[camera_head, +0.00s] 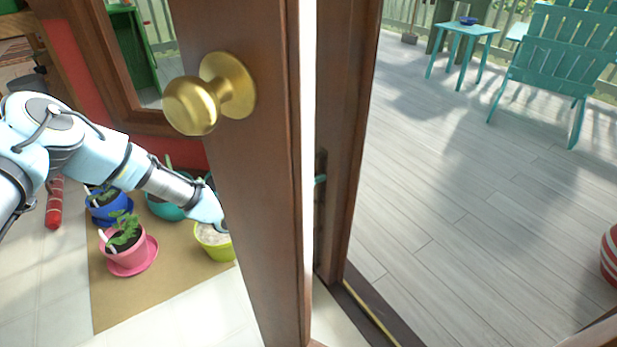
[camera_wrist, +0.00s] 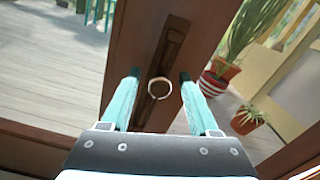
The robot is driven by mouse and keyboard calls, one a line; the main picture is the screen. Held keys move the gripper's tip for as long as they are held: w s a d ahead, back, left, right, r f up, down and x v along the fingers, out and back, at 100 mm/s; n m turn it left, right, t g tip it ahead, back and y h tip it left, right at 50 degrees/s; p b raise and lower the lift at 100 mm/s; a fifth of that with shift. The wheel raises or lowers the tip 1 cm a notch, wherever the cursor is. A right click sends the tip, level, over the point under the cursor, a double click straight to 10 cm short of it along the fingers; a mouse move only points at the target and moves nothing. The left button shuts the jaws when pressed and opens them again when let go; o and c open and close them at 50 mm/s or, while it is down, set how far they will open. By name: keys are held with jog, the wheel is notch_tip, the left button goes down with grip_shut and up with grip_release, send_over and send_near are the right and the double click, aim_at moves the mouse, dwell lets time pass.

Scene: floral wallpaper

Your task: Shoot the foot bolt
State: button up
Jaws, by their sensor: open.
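The foot bolt shows in the wrist view as a pale ring (camera_wrist: 160,88) on a long dark plate (camera_wrist: 172,45) set in a brown door stile. My gripper (camera_wrist: 160,75) is open, with one teal finger on each side of the ring; I cannot tell whether either touches it. In the head view, the door with the brass knob (camera_head: 210,94) hides most of my gripper. A small teal tip, seemingly of my finger, shows beside the dark plate (camera_head: 321,215) on the stile beyond the door edge.
My arm passes behind the knob door, above potted plants (camera_head: 127,240) on a tan mat (camera_head: 115,305). A dark threshold (camera_head: 365,315) borders the grey deck (camera_head: 450,190). A teal chair (camera_head: 560,50) and small table (camera_head: 464,29) stand outside. A striped pot (camera_wrist: 221,77) stands beyond the stile.

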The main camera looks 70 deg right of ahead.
jog(key=shift+c, duration=0.3)
grip_shut()
dwell(1.1)
